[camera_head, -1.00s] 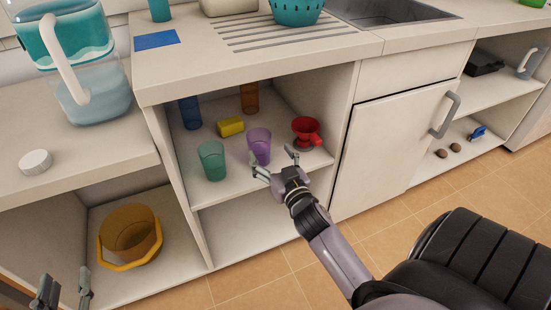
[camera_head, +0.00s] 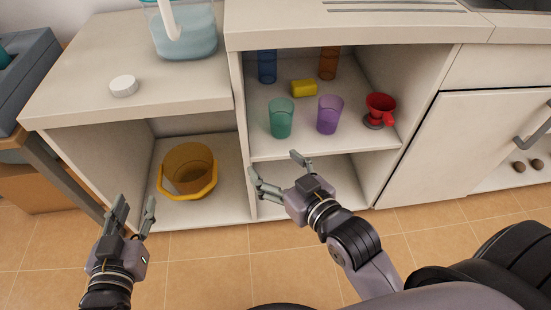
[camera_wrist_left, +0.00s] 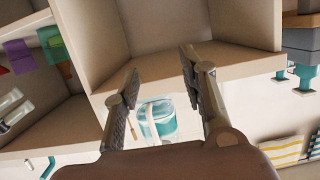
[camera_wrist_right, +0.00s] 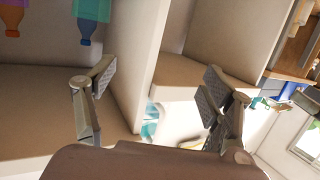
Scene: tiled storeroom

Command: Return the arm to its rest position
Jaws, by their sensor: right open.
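My right gripper (camera_head: 279,174) is open and empty in the head view, in front of the lower part of the open cupboard, below its shelf (camera_head: 340,142). In the right wrist view its fingers (camera_wrist_right: 155,100) are spread with nothing between them. My left gripper (camera_head: 134,214) is open and empty at the lower left, over the floor in front of the left cupboard. In the left wrist view its fingers (camera_wrist_left: 157,92) are apart, with no object held.
A green cup (camera_head: 281,119), a purple cup (camera_head: 329,115), a red funnel-like item (camera_head: 380,107) and a yellow block (camera_head: 304,88) stand on the shelf. A yellow bucket (camera_head: 190,171) sits in the left cupboard. The tiled floor (camera_head: 215,244) is open in front.

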